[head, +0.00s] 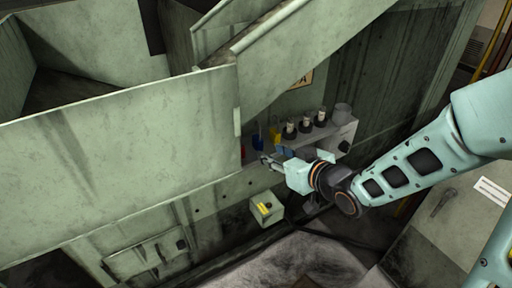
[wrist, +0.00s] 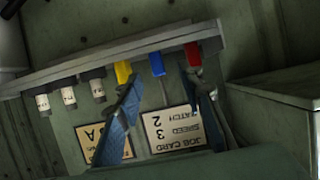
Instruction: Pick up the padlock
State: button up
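Small yellow (wrist: 122,72), blue (wrist: 157,64) and red (wrist: 193,54) pieces sit in a row along the shelf edge in the wrist view. Their shapes are too small to tell for certain which is the padlock. In the head view the yellow piece (head: 275,136), blue piece (head: 258,141) and red piece (head: 243,152) show by the shelf. My gripper (wrist: 164,86) is open, with the blue piece showing between its fingertips. The yellow and red pieces show near the left and right fingertips. In the head view my gripper (head: 266,160) is in front of the shelf.
The grey shelf (wrist: 100,66) also carries several dark bottles with white labels (head: 306,124) and a grey cup (head: 342,113). A job card (wrist: 172,130) and a tan sign (wrist: 103,142) are on the wall. A sloped green panel (head: 300,45) overhangs the shelf.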

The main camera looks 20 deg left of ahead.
aim_at(261, 146)
jog(key=b+x, duration=0.1)
jog(key=x, duration=0.2)
jog(key=b+x, duration=0.1)
jog(key=x, duration=0.3)
jog(key=shift+w+d+f+b, duration=0.1)
jog(key=shift+w+d+b, duration=0.15)
jog(key=shift+b, duration=0.1)
grip_shut()
